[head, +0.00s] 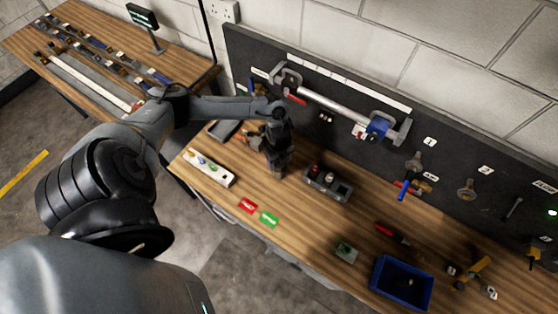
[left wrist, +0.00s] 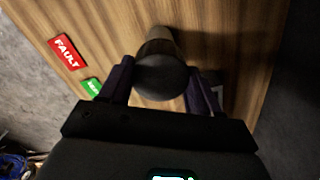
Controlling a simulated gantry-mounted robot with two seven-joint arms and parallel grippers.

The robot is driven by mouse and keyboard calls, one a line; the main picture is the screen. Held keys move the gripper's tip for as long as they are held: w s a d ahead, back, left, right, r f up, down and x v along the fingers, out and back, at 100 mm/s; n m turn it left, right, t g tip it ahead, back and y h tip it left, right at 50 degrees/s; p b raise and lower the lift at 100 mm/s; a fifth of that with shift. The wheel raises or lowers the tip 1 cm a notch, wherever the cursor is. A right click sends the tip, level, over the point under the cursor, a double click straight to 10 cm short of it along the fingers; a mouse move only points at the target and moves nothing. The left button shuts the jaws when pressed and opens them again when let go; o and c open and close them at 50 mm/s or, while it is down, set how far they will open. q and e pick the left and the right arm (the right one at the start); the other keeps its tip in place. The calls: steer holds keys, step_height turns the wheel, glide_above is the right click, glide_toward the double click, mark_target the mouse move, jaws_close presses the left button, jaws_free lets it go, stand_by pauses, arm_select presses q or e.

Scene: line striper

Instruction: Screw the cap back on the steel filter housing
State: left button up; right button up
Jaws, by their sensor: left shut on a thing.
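My left gripper (head: 277,160) points down over the wooden bench, left of the grey block with holes. In the left wrist view, my left gripper (left wrist: 160,72) has its two dark fingers on either side of a round dark cap (left wrist: 160,78) and is shut on it. A brownish metallic cylinder, apparently the filter housing (left wrist: 157,43), shows just beyond the cap, partly covered by it. I cannot tell whether the cap is seated on the housing or threaded. In the head view my gripper hides most of both. My right gripper is not in view.
The grey block (head: 328,186) stands right of my gripper. A white tray with small coloured parts (head: 209,167) lies to the left. Red (head: 248,205) and green (head: 269,219) cards lie near the front edge. A blue bin (head: 401,284) is further right. A dark tool panel (head: 340,95) bounds the back.

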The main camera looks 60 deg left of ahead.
arm_select(q)
steer(key=m+b, duration=0.2)
steer(key=m, duration=0.1)
steer(key=shift+f, duration=0.2)
steer(key=shift+r+m+b, duration=0.15)
steer(key=shift+m+b, duration=0.15)
steer(key=shift+m, duration=0.5)
steer(key=m+b, duration=0.2)
steer(key=shift+m, duration=0.4)
steer(key=shift+m+b, duration=0.5)
steer(key=shift+m, duration=0.3)
